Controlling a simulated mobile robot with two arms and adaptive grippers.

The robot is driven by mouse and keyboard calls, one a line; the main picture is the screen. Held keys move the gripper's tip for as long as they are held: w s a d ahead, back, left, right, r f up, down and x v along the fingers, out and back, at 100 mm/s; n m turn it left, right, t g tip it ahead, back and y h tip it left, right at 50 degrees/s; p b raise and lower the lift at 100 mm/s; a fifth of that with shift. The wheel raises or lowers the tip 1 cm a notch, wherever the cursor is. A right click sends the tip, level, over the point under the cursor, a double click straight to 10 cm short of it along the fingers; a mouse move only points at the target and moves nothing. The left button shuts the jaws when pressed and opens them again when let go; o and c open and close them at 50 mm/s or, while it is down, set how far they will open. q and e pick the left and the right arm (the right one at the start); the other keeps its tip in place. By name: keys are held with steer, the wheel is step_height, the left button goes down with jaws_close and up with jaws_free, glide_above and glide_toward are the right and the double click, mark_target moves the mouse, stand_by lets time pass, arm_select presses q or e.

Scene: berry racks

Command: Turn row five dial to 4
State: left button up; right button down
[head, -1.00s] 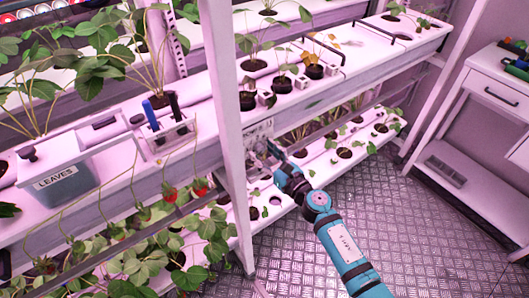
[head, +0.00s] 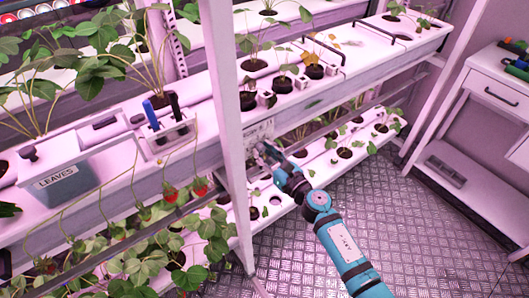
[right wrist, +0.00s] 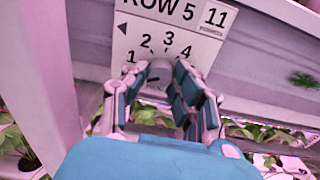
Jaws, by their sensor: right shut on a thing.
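The row five dial (right wrist: 158,74) is a small grey knob on a white plate (right wrist: 165,25) marked "ROW 5", "11" and the numbers 1 to 4. My right gripper (right wrist: 152,82) is shut on the dial, with its fingers on either side of it. They partly hide the knob, and I cannot tell for sure which number it points to. In the head view the plate (head: 260,129) is on the front of the upper rack shelf, just right of the white post, and my right gripper (head: 262,152) is at its lower part. My left gripper is not in view.
The white rack post (head: 226,120) stands close left of my gripper. A lower planting shelf (head: 320,160) lies below it. A "LEAVES" bin (head: 58,182) and hanging strawberries (head: 172,192) are at left. The metal floor (head: 310,250) is clear.

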steer(key=m, duration=0.4)
steer(key=shift+m, duration=0.3)
steer(key=m+p, duration=0.1)
steer(key=m, duration=0.2)
steer(key=shift+m, duration=0.3)
steer(key=m, duration=0.3)
steer(key=shift+m+p, duration=0.3)
steer(key=m, duration=0.3)
steer(key=shift+m+p, duration=0.3)
steer(key=shift+p, duration=0.05)
steer(key=m, duration=0.3)
steer(key=shift+m+p, duration=0.3)
steer(key=shift+p, duration=0.1)
steer(key=m+p, duration=0.1)
steer(key=m, duration=0.3)
steer(key=shift+m, duration=0.3)
steer(key=m, duration=0.3)
steer(key=shift+m+p, duration=0.3)
steer(key=shift+m, duration=2)
steer(key=shift+f, duration=0.1)
